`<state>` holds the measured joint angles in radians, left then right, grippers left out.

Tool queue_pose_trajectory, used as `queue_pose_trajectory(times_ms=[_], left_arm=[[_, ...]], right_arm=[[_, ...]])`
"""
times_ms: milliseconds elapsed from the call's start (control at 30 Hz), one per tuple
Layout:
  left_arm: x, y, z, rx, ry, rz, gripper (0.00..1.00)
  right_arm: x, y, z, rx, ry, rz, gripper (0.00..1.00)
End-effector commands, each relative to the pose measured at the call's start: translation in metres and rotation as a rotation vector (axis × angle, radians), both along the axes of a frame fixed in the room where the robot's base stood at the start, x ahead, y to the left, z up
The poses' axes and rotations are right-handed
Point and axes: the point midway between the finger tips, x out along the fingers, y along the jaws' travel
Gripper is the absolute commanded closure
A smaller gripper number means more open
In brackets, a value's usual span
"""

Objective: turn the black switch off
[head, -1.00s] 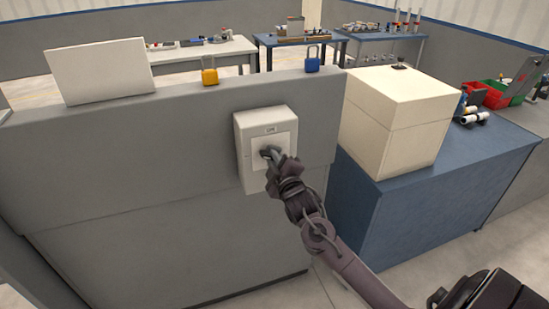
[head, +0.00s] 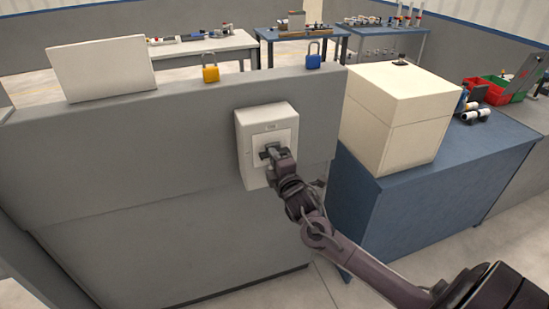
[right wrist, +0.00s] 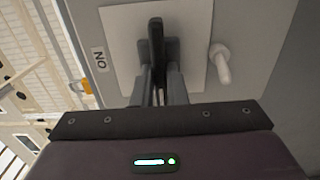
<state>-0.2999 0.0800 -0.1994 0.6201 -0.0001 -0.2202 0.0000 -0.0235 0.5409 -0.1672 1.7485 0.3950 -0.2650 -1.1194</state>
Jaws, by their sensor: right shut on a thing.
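The black switch (head: 266,154) sits on the white front plate of a pale box (head: 255,175) on the grey wall panel. My right gripper (head: 275,156) is at the switch, its fingers closed around it. In the right wrist view the black switch lever (right wrist: 156,45) stands between the two grey fingers (right wrist: 158,78). An "ON" label (right wrist: 100,59) is on the box, left of the plate in that view. The fingers and wrist partly hide the switch in the head view. My left gripper is not in view.
A white peg (right wrist: 221,65) sticks out beside the switch in the right wrist view. A yellow padlock (head: 210,73) and a blue padlock (head: 313,60) stand on the panel's ledge with a white board (head: 102,68). A cream box (head: 398,115) stands on the blue table (head: 440,185) to the right.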

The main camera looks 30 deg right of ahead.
Motion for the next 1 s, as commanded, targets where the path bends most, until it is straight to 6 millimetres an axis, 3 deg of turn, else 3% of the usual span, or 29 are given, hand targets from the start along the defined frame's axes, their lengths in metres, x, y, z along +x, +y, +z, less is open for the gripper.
queue_pose_trajectory(times_ms=[333,367,500,833,1000], left_arm=[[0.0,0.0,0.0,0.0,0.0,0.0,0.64],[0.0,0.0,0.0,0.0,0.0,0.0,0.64],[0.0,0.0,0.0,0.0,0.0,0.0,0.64],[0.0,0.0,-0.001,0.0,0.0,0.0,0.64],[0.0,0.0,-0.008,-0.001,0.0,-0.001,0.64]], right_arm=[[0.0,0.0,0.0,-0.005,0.001,0.001,1.0],[0.0,0.0,0.0,-0.005,0.001,0.001,0.84],[0.0,0.0,0.0,-0.004,0.001,0.001,0.66],[-0.003,0.001,-0.001,-0.003,0.002,0.001,0.66],[-0.024,0.006,-0.004,-0.003,0.004,0.002,0.66]])
